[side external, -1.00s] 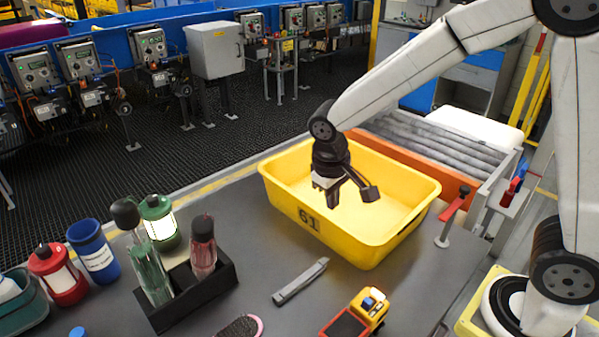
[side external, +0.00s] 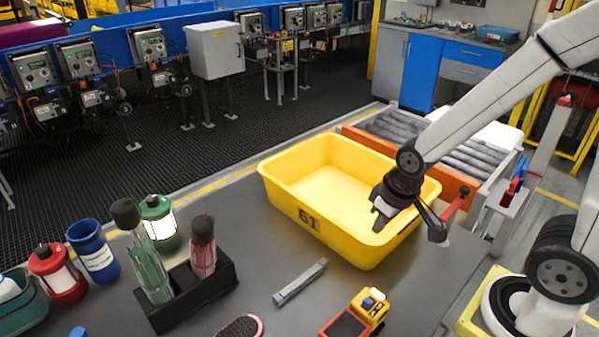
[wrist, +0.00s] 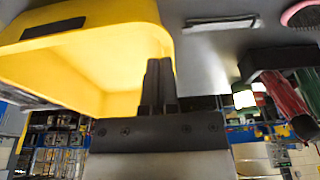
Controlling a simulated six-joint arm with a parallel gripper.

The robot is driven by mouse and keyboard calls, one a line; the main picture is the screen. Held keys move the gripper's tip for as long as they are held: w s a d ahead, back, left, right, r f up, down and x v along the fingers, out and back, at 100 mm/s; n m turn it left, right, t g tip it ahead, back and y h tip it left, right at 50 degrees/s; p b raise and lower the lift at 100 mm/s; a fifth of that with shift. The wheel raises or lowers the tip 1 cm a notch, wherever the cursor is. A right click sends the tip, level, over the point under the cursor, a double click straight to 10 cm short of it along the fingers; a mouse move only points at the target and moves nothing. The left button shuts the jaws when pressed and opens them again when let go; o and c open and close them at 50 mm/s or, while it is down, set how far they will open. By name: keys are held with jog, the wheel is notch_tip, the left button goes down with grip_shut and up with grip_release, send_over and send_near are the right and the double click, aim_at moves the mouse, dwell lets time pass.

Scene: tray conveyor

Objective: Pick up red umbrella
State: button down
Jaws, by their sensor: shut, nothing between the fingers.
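A green umbrella (side external: 149,264) leans in the left compartment. My gripper (side external: 379,219) is over the front right rim of the yellow tray, well to the right of the holder. In the wrist view its fingers (wrist: 158,82) are together with nothing between them.
The yellow tray (side external: 345,250) marked 61 appears empty. Lanterns (side external: 160,222) (side external: 58,274) and a blue cup (side external: 93,251) stand around the holder's left and back.

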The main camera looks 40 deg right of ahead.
jog(key=c, duration=1.3)
grip_release()
jog(key=o, duration=1.3)
jog(key=shift+w, duration=0.1)
jog(key=w+n+t, duration=0.1)
jog(key=w, duration=0.2)
jog(key=w+n+t, duration=0.1)
jog(key=w, duration=0.3)
jog(key=w+r+n+t, duration=0.1)
jog(key=w, duration=0.3)
jog(key=shift+a+n+t, duration=0.3)
jog(key=shift+a+t, duration=0.1)
jog(key=w+a+n+t+y, duration=0.2)
jog(key=w+a+n+y, duration=0.15)
jog(key=w, duration=0.35)
jog(key=n+g+y, duration=0.6)
jog(key=n+y, duration=0.4)
jog(key=n, duration=0.3)
send_near(204, 259)
jog(key=w, duration=0.2)
jog(key=shift+f+m+x, duration=0.1)
jog(key=shift+m+x, duration=0.05)
jog(key=shift+x, duration=0.75)
jog(key=shift+f+m+x, duration=0.1)
jog(key=shift+f+x, duration=0.05)
jog(key=shift+x, duration=0.75)
